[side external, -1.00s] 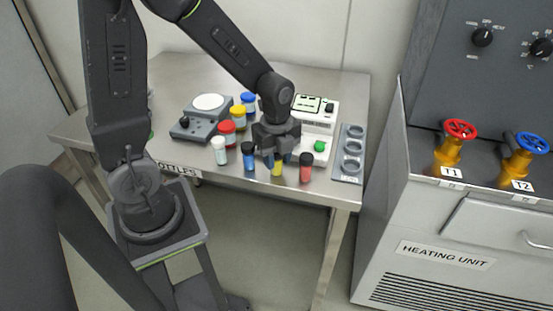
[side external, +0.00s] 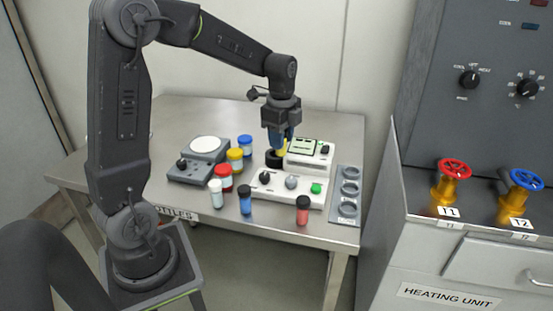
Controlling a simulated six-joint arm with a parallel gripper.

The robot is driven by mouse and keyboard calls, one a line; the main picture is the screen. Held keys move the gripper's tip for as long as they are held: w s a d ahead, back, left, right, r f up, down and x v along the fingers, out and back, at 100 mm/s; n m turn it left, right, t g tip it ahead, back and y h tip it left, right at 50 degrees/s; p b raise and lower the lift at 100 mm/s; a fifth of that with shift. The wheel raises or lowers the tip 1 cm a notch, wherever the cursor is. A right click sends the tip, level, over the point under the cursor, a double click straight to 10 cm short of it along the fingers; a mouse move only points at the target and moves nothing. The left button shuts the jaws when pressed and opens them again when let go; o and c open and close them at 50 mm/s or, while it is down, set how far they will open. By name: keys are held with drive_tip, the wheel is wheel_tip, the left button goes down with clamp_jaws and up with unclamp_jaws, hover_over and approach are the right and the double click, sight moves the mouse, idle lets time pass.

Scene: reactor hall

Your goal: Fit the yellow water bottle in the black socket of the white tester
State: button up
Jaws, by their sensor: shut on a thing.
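The white tester (side external: 325,163) stands at the back right of the table, with a small screen on top. Its black socket (side external: 270,160) is a dark round holder at its left side. My gripper (side external: 281,142) points down over the socket and is shut on the yellow water bottle (side external: 283,150). Only a part of the bottle shows between the fingers. Its lower end is at or just above the socket; I cannot tell whether it is inside.
A white control panel (side external: 265,191) with knobs and a green button lies in front. Blue (side external: 245,200), red (side external: 303,211) and white (side external: 215,192) bottles stand at the front edge. Several jars and a grey scale (side external: 185,175) are left. A grey rack (side external: 345,208) is right.

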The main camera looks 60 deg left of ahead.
drive_tip(key=w+a+f+n, duration=0.2)
drive_tip(key=w+a+n, duration=0.15)
drive_tip(key=a, duration=0.45)
drive_tip(key=shift+s+f, duration=0.15)
drive_tip(key=shift+f, duration=2.25)
drive_tip(key=shift+f, duration=0.8)
drive_tip(key=o, duration=1.5)
wheel_tip(320, 180, up, 7)
idle(0.6)
